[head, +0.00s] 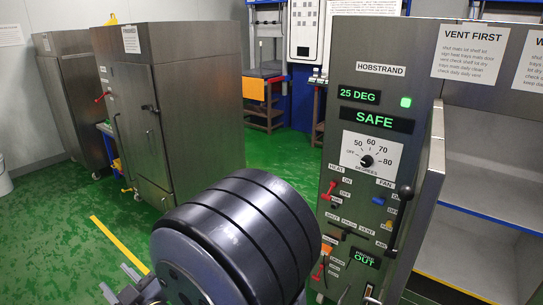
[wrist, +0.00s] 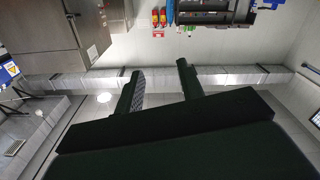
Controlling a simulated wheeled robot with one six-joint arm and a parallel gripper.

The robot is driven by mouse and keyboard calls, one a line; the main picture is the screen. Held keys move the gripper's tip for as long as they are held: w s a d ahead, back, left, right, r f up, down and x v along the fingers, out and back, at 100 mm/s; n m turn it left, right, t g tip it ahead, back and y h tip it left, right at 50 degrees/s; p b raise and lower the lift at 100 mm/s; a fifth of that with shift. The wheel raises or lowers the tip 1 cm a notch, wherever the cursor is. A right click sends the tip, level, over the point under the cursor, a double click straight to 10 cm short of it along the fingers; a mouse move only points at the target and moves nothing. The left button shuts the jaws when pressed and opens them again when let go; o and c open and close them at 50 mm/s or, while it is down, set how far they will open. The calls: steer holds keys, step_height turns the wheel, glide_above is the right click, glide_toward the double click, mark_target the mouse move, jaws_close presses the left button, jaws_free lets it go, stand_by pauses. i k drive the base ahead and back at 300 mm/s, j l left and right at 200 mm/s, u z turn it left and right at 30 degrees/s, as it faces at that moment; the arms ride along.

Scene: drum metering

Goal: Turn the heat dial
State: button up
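The heat dial (head: 367,161) is a small black knob on a white scale plate, on the steel control panel at the right of the head view. The scale reads OFF, 50, 60, 70 and 80; the knob's pointer is too small to read surely. The display (head: 360,96) above reads 25 DEG, and the one below it reads SAFE (head: 374,120). My gripper (head: 114,278) is low at the left, far from the dial, partly hidden by my arm. In the wrist view its two fingers (wrist: 159,80) are apart with nothing between them.
Below the dial are a red heat switch (head: 329,190), a blue fan switch (head: 378,201) and other levers. A black door handle (head: 400,215) juts out at the panel's right. Steel cabinets (head: 190,100) stand at the left. Green floor (head: 60,200) lies clear between.

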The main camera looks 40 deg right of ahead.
mark_target(367, 161)
steer(key=i+z, duration=0.15)
steer(key=z, duration=0.3)
steer(key=i+z, duration=0.1)
steer(key=z, duration=0.35)
steer(key=i+z, duration=0.15)
steer(key=z, duration=0.3)
steer(key=i+j+z, duration=0.1)
steer(key=z, duration=0.4)
steer(key=i+j+z, duration=0.1)
steer(key=z, duration=0.3)
steer(key=i+j+z, duration=0.2)
steer(key=z, duration=0.15)
steer(key=i+j+z, duration=0.2)
steer(key=z, duration=0.2)
